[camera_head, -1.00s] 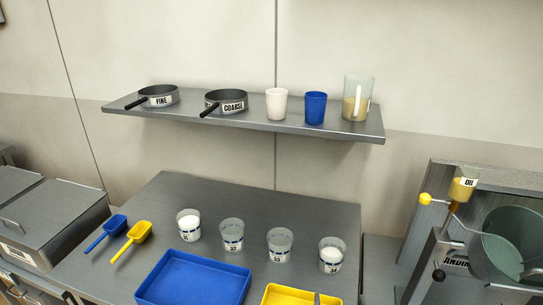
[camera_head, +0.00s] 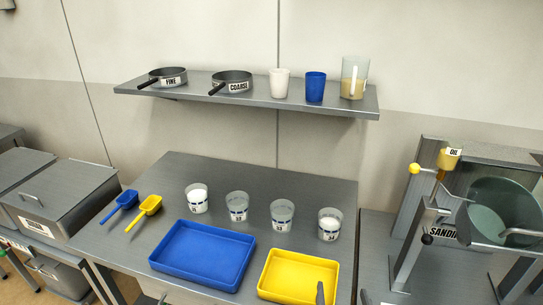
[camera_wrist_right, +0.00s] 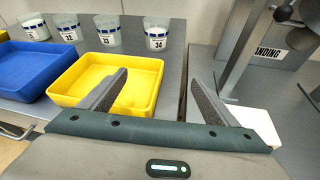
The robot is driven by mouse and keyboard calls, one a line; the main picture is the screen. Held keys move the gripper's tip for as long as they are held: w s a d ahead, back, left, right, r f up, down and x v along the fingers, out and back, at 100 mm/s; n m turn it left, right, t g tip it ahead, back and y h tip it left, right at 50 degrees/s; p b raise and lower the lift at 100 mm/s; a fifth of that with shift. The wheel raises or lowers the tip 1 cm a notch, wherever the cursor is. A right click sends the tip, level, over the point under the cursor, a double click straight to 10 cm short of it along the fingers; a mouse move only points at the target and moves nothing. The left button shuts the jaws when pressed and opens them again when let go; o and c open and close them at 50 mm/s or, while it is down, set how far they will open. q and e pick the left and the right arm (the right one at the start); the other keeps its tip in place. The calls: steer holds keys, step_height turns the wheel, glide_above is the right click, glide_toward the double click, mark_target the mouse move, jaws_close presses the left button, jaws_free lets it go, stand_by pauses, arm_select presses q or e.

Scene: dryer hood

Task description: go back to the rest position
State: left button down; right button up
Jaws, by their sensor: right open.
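My right gripper (camera_head: 342,292) shows only as its grey fingertips at the bottom edge of the head view. In the right wrist view the gripper (camera_wrist_right: 158,77) is open, with its two fingers spread and nothing between them. Its left finger overlaps the yellow tray (camera_wrist_right: 80,85) in that picture; whether they touch I cannot tell. The yellow tray (camera_head: 272,272) sits at the front of the steel table (camera_head: 230,172) in the head view. My left gripper is not in view.
A blue tray (camera_head: 200,278), several labelled cups (camera_head: 330,224), a blue scoop (camera_head: 124,200) and a yellow scoop (camera_head: 149,206) are on the table. A shelf (camera_head: 200,92) with pans and cups hangs behind. A machine (camera_head: 440,200) with a green bowl (camera_head: 505,212) stands right.

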steer(key=shift+s+d+f+m+g, duration=0.3)
steer(key=shift+s+f+m, duration=0.1)
steer(key=shift+m, duration=0.5)
steer(key=s+d+f+m+g+y, duration=0.1)
steer(key=s+f+m+g, duration=0.2)
steer(key=s+m, duration=0.65)
steer(key=s+d+f+m+g, duration=0.15)
steer(key=s+m+g, duration=0.25)
steer(key=s+m, duration=0.5)
steer(key=s+d+f+m+g+y, duration=0.1)
steer(key=s+f+m+g, duration=0.25)
steer(key=s+m, duration=0.6)
step_height(320, 180, down, 33)
steer(key=m+b, duration=0.1)
steer(key=b, duration=0.4)
steer(key=s+d+f+g+b, duration=0.2)
steer(key=s+d+f+b, duration=0.1)
steer(key=s+f, duration=1.5)
step_height(320, 180, down, 4)
steer(key=shift+r+h+b, duration=0.2)
steer(key=shift+h+b, duration=0.1)
